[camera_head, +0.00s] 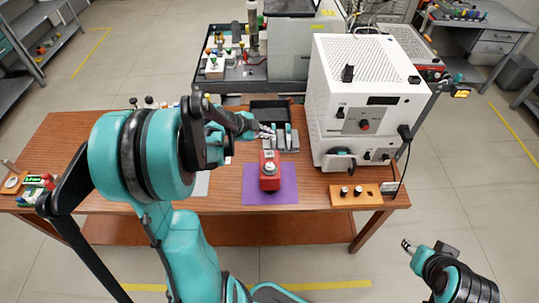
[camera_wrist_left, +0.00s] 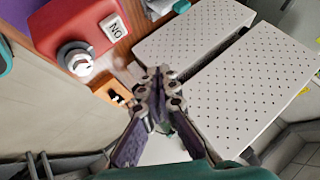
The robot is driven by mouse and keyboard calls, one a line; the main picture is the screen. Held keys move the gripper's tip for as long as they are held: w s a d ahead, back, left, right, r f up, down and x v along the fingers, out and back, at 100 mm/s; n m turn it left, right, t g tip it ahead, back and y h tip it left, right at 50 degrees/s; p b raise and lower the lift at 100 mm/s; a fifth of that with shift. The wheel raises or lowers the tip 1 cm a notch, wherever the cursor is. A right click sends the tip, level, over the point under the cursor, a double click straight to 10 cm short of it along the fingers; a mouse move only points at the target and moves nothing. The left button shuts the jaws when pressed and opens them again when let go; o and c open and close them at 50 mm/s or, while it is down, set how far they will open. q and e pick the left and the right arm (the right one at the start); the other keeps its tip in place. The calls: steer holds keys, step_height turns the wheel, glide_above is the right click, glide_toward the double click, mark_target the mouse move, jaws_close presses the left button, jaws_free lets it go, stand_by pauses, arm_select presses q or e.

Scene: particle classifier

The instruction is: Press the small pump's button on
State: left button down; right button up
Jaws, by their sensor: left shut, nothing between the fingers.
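The small pump is a red box (camera_head: 269,183) on a purple mat (camera_head: 256,196) near the table's front edge. In the left wrist view, a red body (camera_wrist_left: 62,22) shows at the upper left with a white label (camera_wrist_left: 115,28) reading ON upside down and a round white and grey knob-like part (camera_wrist_left: 75,58). My left gripper (camera_head: 268,133) is shut and empty, above and behind the pump in the head view. Its fingertips (camera_wrist_left: 158,82) are together in the wrist view, apart from the red body. My right gripper (camera_head: 407,245) is off the table at the lower right, too small to judge.
A tall white perforated machine (camera_head: 363,88) stands right of the pump. An orange block (camera_head: 357,194) with knobs lies at the front right. A dark tray (camera_head: 270,110) with grey parts sits behind. My left arm covers much of the table's left half.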

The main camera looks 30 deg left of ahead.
mark_target(271, 153)
arm_select(q)
step_height(271, 153, down, 7)
steer(key=b, duration=0.5)
steer(key=shift+f+b, duration=0.2)
steer(key=shift+b, duration=0.1)
steer(key=shift+f, duration=0.15)
stand_by(0.8)
steer(key=shift+f+b, duration=0.25)
steer(key=shift+b, duration=0.15)
steer(key=shift+f+b, duration=0.8)
steer(key=shift+f, duration=0.1)
stand_by(0.7)
stand_by(0.3)
steer(key=shift+r+p, duration=1.05)
steer(key=shift+r, duration=0.25)
step_height(271, 153, up, 5)
steer(key=p, duration=0.4)
steer(key=shift+r, duration=0.1)
